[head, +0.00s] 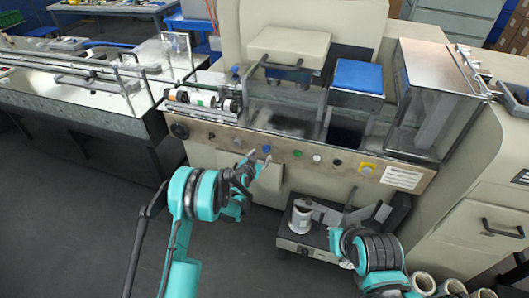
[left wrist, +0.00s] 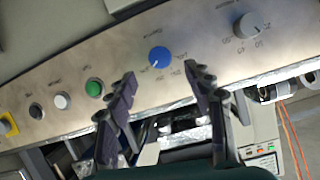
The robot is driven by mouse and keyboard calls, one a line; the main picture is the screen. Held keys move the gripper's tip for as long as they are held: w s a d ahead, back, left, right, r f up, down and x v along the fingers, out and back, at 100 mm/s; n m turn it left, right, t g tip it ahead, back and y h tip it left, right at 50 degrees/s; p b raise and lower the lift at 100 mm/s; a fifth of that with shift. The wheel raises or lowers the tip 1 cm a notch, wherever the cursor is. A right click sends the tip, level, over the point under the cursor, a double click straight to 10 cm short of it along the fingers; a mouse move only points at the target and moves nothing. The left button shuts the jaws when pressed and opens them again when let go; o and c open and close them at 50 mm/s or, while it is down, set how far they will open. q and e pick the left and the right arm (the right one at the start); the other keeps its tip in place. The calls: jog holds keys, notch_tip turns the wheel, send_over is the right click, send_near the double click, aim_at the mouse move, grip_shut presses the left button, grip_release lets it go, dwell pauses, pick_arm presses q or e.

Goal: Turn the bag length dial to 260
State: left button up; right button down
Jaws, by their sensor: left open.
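A blue dial (left wrist: 159,57) with a white pointer mark sits on the metal control panel (left wrist: 205,45); printed numbers ring it, too blurred to read surely. It looks like the bag length dial. In the head view the blue dial (head: 267,148) is on the machine's front panel. My left gripper (head: 259,157) is open just in front of it. In the left wrist view its two dark fingertips (left wrist: 160,76) are spread either side of and below the dial, apart from it. My right arm is low at the right; its fingers cannot be made out clearly.
A grey dial (left wrist: 248,25) is beside the blue one. On the other side are a green button (left wrist: 94,87), a white button (left wrist: 62,101), a black knob (left wrist: 36,111) and a yellow-backed switch (left wrist: 8,126). A small boxy device (head: 305,243) stands below the panel.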

aim_at(265, 150)
pick_arm(q)
jog(key=b+x, duration=0.2)
jog(key=x, duration=0.3)
jog(key=shift+w+d+f, duration=0.15)
jog(key=shift+w+f, duration=0.1)
jog(key=shift+f, duration=0.05)
jog(key=shift+w+d+f, duration=0.15)
jog(key=shift+w+d, duration=0.05)
jog(key=shift+w, duration=0.45)
jog(key=c, duration=1.2)
